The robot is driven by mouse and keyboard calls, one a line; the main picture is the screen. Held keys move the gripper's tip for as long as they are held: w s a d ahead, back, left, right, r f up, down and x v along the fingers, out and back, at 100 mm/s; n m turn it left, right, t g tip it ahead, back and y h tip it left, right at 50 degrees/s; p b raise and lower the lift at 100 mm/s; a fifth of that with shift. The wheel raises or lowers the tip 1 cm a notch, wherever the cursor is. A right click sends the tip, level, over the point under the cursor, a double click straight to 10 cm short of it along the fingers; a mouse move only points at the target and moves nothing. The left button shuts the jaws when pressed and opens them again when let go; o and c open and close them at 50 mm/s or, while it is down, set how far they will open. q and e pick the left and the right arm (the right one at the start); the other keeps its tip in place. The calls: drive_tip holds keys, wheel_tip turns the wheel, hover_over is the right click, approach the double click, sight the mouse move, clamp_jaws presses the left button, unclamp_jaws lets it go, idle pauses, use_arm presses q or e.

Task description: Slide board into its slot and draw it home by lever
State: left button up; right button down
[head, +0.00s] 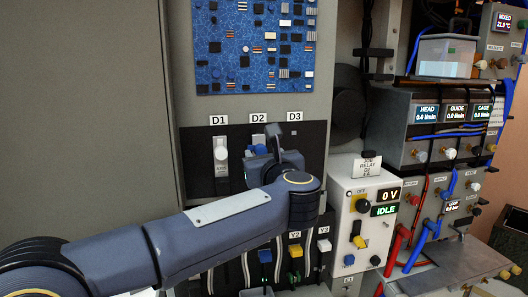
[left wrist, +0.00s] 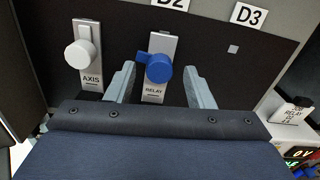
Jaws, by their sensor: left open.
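The relay board (left wrist: 153,90) is upright in the black panel under the D2 label, its round blue knob (left wrist: 159,68) facing me. In the head view this blue knob (head: 258,139) shows just left of my left gripper (head: 272,145). In the left wrist view my left gripper (left wrist: 162,86) is open, one finger on each side of the relay board, apart from the knob. The axis board (left wrist: 88,62) with a white knob is under D1. Under D3 only bare black panel with a small grey square shows. My right gripper is not in view.
A lower row holds a yellow handle (head: 295,250) under Y2 and a white handle (head: 324,245) under Y3; my left arm hides its left part. A white power box (head: 362,215), reading 0 V and IDLE, stands right. A blue circuit panel (head: 255,45) is above.

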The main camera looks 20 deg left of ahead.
use_arm(q)
drive_tip(key=shift+w, duration=0.1)
drive_tip(key=c, duration=1)
